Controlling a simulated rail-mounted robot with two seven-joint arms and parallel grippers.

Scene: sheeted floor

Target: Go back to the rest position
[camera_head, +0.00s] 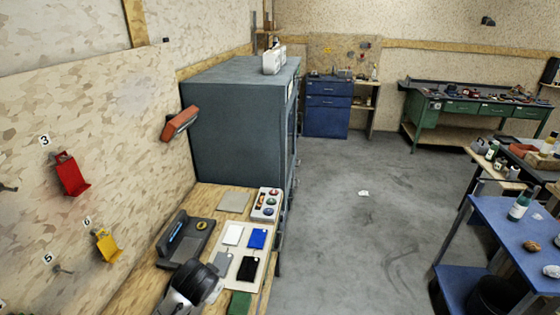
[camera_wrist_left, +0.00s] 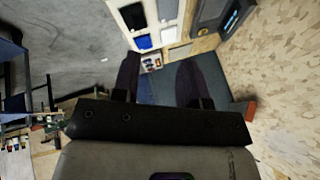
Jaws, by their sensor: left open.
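My left gripper (camera_wrist_left: 158,66) shows in the left wrist view, with its two dark fingers apart and nothing between them. In the head view a black and pale part of my arm is at the bottom, over the near end of the wooden bench (camera_head: 202,196); the fingers cannot be made out there. The bench carries a pale board (camera_head: 233,268) with white, blue, grey and black pieces, and a small box with coloured buttons (camera_head: 266,204). My right gripper is not in view.
A tall grey cabinet (camera_head: 235,125) stands behind the bench. Red (camera_head: 71,174) and yellow (camera_head: 108,245) holders hang on the left wall. A blue table (camera_head: 500,235) with a bottle (camera_head: 519,207) is at right. The grey floor (camera_head: 345,230) between is mostly clear.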

